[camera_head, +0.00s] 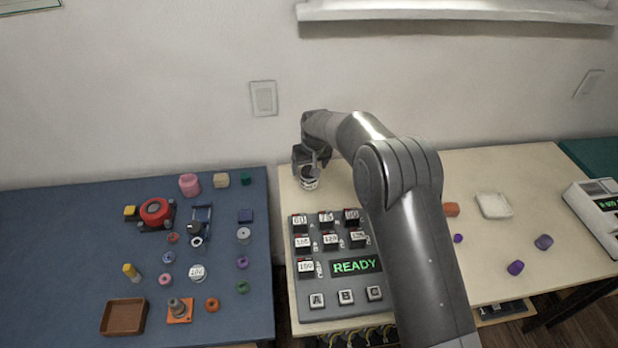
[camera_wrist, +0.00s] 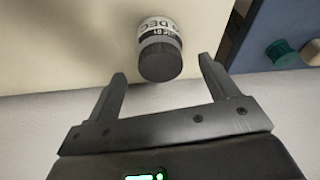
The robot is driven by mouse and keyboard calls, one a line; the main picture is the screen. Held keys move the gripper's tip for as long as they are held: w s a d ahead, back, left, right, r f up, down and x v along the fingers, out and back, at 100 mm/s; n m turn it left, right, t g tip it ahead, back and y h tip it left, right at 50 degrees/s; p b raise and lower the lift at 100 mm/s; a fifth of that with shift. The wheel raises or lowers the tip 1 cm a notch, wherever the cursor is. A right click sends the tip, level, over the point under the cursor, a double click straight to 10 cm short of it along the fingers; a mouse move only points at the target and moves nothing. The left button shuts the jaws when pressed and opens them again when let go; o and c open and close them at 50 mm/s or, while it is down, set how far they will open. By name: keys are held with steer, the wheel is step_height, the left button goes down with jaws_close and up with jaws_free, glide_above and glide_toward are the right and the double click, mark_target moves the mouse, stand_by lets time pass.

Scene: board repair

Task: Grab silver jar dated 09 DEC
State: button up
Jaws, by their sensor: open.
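A small jar (camera_wrist: 160,52) with a dark grey end and a white label stands out in the wrist view. "DEC" can be read on the label, but the day number is not clear. The same jar (camera_head: 309,184) shows in the head view at the back left of the cream table, partly hidden by my gripper. My gripper (camera_wrist: 163,68) is open. The jar's dark end lies between the fingertips in the picture, with gaps on both sides. My gripper (camera_head: 312,166) is over the jar in the head view. Contact cannot be seen.
A grey button panel (camera_head: 325,299) reading "READY" is just in front of the jar. The blue table (camera_head: 60,250) at left holds many small parts and a brown tray (camera_head: 124,317). The wall is close behind. A white dish (camera_head: 494,205) lies to the right.

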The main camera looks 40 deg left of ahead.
mark_target(309, 170)
steer(key=x, duration=0.4)
steer(key=shift+s+f, duration=0.1)
steer(key=shift+f, duration=0.15)
steer(key=shift+c, duration=0.6)
steer(key=c, duration=1)
